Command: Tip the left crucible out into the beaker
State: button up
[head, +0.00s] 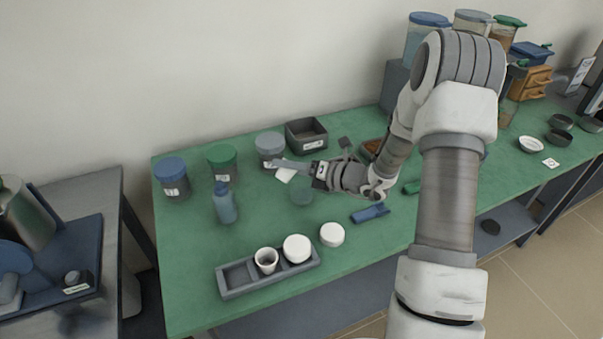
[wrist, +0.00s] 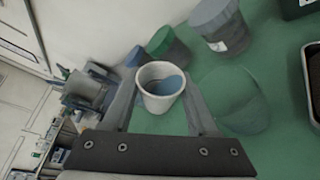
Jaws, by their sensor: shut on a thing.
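My gripper (wrist: 160,88) is shut on a white crucible (wrist: 148,104), whose open mouth shows blue-grey contents in the wrist view. In the head view my gripper (head: 283,167) is above the bench beyond the beaker, with a white shape at its fingers, probably this crucible. The clear beaker (head: 302,197) stands on the green bench; in the wrist view it shows faintly (wrist: 238,102) to the right of the crucible, apart from it. The grey tray (head: 222,284) has an empty left compartment, an open white crucible (head: 266,262) in the middle and a white lidded one (head: 297,248) at right.
Lidded jars, blue (head: 172,178), green (head: 222,162) and grey (head: 269,148), line the back. A blue bottle (head: 225,205) stands at left. A dark square bin (head: 307,134) is behind my gripper. A white lid (head: 332,234) and a blue item (head: 370,213) lie near the front.

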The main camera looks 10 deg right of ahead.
jog(key=shift+w+d+r+m+y+p, duration=0.1)
jog(key=shift+r+m+y+p, duration=0.2)
jog(key=shift+m+p, duration=0.65)
jog(key=shift+w+d+r+m+y+p, duration=0.15)
jog(key=shift+m+y+p, duration=0.3)
jog(key=shift+p, duration=0.75)
dwell(1.9)
jog(key=shift+r+m+y+p, duration=0.15)
jog(key=shift+m+y+p, duration=0.2)
jog(key=shift+m+p, duration=0.8)
dwell(1.4)
dwell(0.6)
jog(key=n, duration=0.1)
jog(key=n+h, duration=0.1)
jog(key=n, duration=0.1)
jog(key=shift+s+a+f+b, duration=0.15)
jog(key=shift+s+f+b, duration=0.05)
jog(key=shift+f+b, duration=0.15)
